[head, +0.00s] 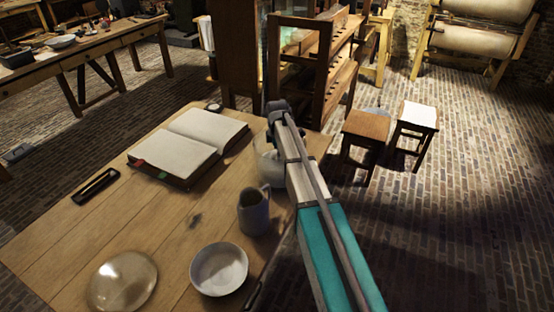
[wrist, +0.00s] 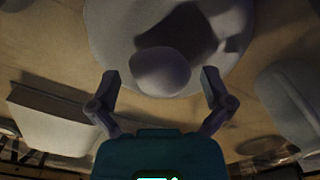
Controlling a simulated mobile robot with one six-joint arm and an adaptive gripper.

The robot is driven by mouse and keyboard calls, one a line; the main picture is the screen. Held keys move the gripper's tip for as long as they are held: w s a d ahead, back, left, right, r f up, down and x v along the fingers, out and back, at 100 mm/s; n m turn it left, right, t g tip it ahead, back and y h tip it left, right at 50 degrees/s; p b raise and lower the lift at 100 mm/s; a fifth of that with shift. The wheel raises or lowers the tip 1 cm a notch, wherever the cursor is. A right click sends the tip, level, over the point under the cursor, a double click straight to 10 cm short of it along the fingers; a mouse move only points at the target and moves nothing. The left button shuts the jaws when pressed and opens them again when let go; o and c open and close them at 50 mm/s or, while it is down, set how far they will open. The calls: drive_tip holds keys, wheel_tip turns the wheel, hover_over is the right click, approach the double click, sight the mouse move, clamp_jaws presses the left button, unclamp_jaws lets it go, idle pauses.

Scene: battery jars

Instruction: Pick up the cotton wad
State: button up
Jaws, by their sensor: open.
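A pale, rounded lump (wrist: 160,72), which looks like the cotton wad, shows at the top middle of the wrist view. It sits on or in a large pale round dish (wrist: 108,28), with a dark shadow beside it. My gripper (wrist: 160,80) is open, with one finger on each side of the lump's near part in the picture. I cannot tell the height gap or any contact. In the head view a whitish round dish (head: 267,168) shows partly behind my arm; the wad and my gripper are hidden there.
An open book (head: 190,145) lies left of the dish, and a grey jug (head: 254,212) stands close on the near side. A white bowl (head: 219,269), a glassy plate (head: 122,281) and a black pen case (head: 96,186) are on the wooden table (head: 60,235). Two stools stand beyond its right edge.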

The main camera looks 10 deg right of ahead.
drive_tip(key=shift+f, duration=0.15)
idle(0.5)
drive_tip(key=c, duration=0.8)
